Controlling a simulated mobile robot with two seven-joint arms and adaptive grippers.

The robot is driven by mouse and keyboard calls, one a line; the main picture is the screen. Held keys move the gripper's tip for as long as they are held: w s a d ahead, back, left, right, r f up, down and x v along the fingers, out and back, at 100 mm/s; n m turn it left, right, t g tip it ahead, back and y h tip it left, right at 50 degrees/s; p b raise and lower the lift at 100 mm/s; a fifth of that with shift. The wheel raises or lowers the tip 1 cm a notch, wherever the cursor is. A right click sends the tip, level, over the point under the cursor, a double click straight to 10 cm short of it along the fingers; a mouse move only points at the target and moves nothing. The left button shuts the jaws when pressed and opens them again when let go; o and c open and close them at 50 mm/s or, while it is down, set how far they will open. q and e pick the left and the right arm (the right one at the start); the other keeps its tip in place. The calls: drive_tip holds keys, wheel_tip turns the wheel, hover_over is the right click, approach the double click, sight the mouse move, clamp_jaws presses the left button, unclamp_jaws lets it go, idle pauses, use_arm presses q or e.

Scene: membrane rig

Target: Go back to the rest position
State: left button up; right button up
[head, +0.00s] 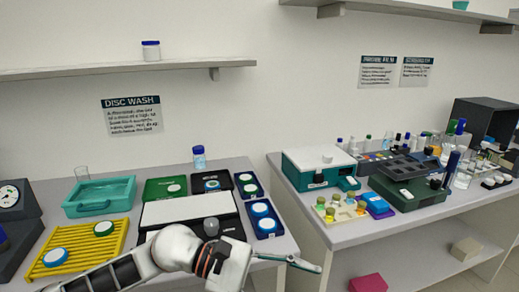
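My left arm comes in from the bottom left, in front of the left bench (215,172). My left gripper (303,264) points right, over the gap between the two benches. Its slim fingers are seen nearly edge-on, so I cannot tell whether they are open or shut. I see nothing clearly held in them. The arm hides part of the bench's front and the lower part of a black-framed white panel (188,212). My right gripper is not in view.
The left bench holds a yellow rack (82,254), a teal tray (98,210), a green block (152,190) and a blue disc holder (276,221). The right bench holds a teal-and-white box (318,160), a dark green case (408,192) and several bottles. A magenta box (368,284) sits below.

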use_arm(q)
drive_tip(key=w+r+n+t+h, duration=0.3)
drive_tip(key=n+t+h, duration=0.35)
drive_tip(key=n, duration=0.95)
drive_tip(key=w+a+f+n+t+y, duration=0.35)
drive_tip(key=a+f+n+t, duration=0.2)
drive_tip(key=n, duration=0.55)
drive_tip(key=w+a+f+n+t+y, duration=0.2)
drive_tip(key=a+f+n+t+y, duration=0.3)
drive_tip(key=n, duration=0.5)
drive_tip(key=s+a+f+n+t+y, duration=0.1)
drive_tip(key=a+f+n+y, duration=0.25)
drive_tip(key=f+n, duration=0.3)
drive_tip(key=s+a+f+n+y, duration=0.2)
drive_tip(key=a+f+n+y, duration=0.1)
drive_tip(key=a+f+n, duration=0.3)
drive_tip(key=s+a+f+n+g+y, duration=0.2)
drive_tip(key=s+a+f+n, duration=0.2)
drive_tip(key=s+f, duration=0.2)
drive_tip(key=s+a+f+n+g+y, duration=0.2)
drive_tip(key=s+f+n, duration=0.3)
drive_tip(key=f, duration=0.5)
drive_tip(key=shift+s+a+g, duration=0.3)
drive_tip(key=shift+s+a, duration=0.3)
drive_tip(key=shift+a, duration=0.3)
